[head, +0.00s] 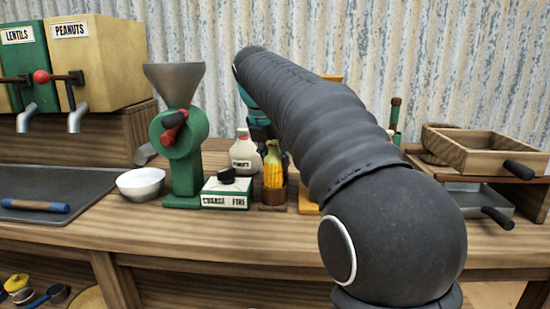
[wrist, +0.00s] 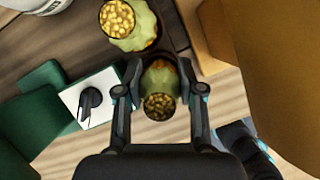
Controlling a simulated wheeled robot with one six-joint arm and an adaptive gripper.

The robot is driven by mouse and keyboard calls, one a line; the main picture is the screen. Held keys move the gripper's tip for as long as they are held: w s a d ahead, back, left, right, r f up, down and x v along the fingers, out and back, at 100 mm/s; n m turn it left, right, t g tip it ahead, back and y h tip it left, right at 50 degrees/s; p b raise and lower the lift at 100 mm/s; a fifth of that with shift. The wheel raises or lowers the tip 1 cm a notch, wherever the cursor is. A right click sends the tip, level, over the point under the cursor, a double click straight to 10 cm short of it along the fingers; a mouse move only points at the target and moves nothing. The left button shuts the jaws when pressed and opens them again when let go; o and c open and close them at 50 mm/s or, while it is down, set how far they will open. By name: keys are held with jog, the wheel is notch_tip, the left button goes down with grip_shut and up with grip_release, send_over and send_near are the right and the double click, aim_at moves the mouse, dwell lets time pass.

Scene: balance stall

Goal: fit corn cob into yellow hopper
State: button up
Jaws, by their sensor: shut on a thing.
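A yellow corn cob with a green husk (head: 272,168) stands in a brown holder (head: 272,198) in the head view. My gripper (wrist: 160,105) is shut on a corn cob (wrist: 158,78), with a finger on either side of its green husk. The held cob's kernel end faces the wrist camera. An orange-yellow body (wrist: 270,60) fills the right; the hopper's opening is not visible.
A green mill with a grey funnel (head: 178,85), a box with a black knob (head: 227,193), a white bottle (head: 243,155) and a white bowl (head: 140,184) stand left of the standing cob. Wooden trays (head: 485,150) stand right. The counter's front strip is clear.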

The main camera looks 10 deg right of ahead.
jog(key=shift+f, duration=0.15)
jog(key=o, duration=1.1)
jog(key=shift+o, duration=0.2)
jog(key=v, duration=1.3)
jog(key=shift+s+r, duration=0.15)
jog(key=shift+r, duration=0.25)
